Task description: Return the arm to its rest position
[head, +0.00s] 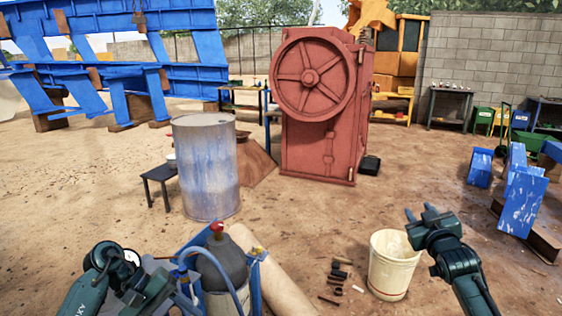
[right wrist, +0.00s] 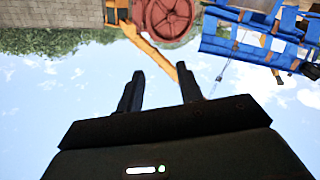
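My right arm comes up from the lower right in the head view. Its gripper (head: 419,211) is raised above the ground, beside and above the rim of a white bucket in the picture. In the right wrist view its two dark fingers (right wrist: 160,72) stand apart with nothing between them, against the sky. My left gripper (head: 146,290) is low at the left of the head view, beside a gas cylinder. Its fingers cannot be made out there.
The grey gas cylinder (head: 222,262) with blue hoses stands close in front. The white bucket (head: 394,266) is at right, with small dark parts (head: 339,274) beside it. A metal drum (head: 206,168) and the red crusher (head: 318,140) stand farther back. Blue blocks (head: 522,199) lie at right.

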